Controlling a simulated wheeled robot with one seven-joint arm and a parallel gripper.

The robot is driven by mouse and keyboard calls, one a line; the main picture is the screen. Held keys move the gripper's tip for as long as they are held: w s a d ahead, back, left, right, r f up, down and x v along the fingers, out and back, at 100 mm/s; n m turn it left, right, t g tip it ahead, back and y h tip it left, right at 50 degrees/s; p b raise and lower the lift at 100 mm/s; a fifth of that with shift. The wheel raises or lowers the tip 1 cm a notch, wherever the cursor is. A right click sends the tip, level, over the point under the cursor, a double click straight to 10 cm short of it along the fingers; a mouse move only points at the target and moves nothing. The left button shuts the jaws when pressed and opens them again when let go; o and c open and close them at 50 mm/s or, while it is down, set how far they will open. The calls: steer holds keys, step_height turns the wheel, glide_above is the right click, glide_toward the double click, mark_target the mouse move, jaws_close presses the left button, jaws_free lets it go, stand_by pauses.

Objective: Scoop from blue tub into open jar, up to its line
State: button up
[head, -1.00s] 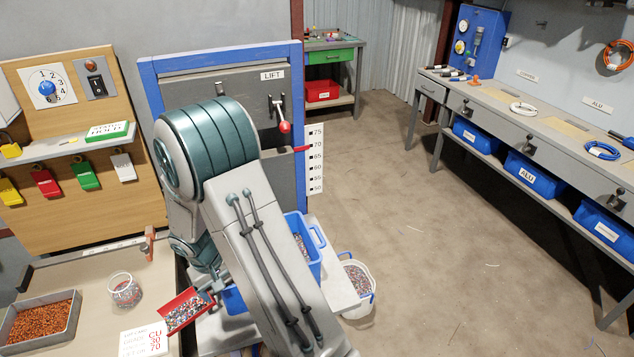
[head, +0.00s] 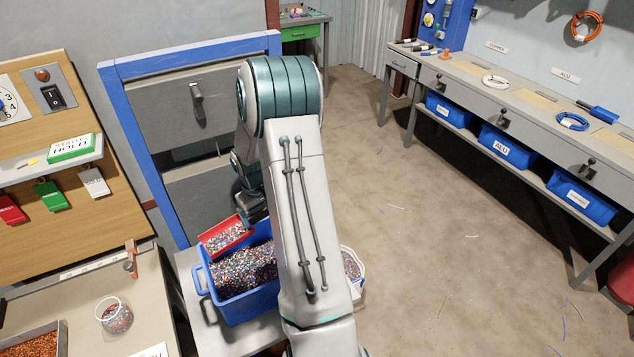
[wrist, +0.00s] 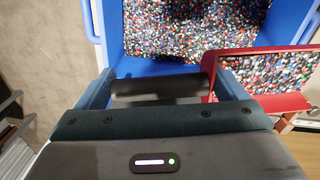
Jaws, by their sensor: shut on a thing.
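My gripper (wrist: 160,88) is shut on the dark handle (wrist: 158,90) of a red scoop. The scoop's red pan (head: 218,246) holds mixed coloured granules and is over the back left part of the blue tub (head: 253,312); its exact height cannot be told. It also shows in the wrist view (wrist: 283,102), at the right. The tub holds many mixed granules and shows in the wrist view (wrist: 160,68). The open clear jar (head: 113,315) stands upright on the bench at left, partly filled with similar granules. Its line is too small to make out.
A tray of orange granules (head: 60,340) is at the bench's lower left. A white bucket (head: 355,285) with granules stands right of the tub, partly behind my arm. A blue-framed grey panel (head: 190,48) stands behind the tub. Floor to the right is mostly clear.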

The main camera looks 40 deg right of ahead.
steer(key=s+d+r+p, duration=0.1)
steer(key=s+d, duration=0.1)
steer(key=d, duration=0.5)
steer(key=s+d+r+h+p, duration=0.1)
steer(key=s+d+r, duration=0.1)
steer(key=d, duration=0.5)
steer(key=shift+s+m, duration=0.4)
steer(key=shift+s, duration=0.25)
steer(key=shift+s+d, duration=0.1)
steer(key=shift+b, duration=0.4)
steer(key=shift+a+r+g+h+b, duration=0.2)
steer(key=shift+a+h+b, duration=0.35)
steer(key=shift+b, duration=0.95)
steer(key=shift+a+r+g+h+b, duration=0.1)
steer(key=shift+a+r+h+b, duration=0.4)
steer(key=shift+b, duration=0.95)
steer(key=shift+d+h, duration=0.1)
steer(key=shift+h, duration=0.25)
steer(key=shift+a+f+b, duration=0.1)
steer(key=shift+a+b, duration=0.1)
steer(key=shift+b, duration=0.6)
steer(key=shift+w+a+h+b, duration=0.25)
steer(key=shift+h+b, duration=0.15)
steer(key=shift+b, duration=0.25)
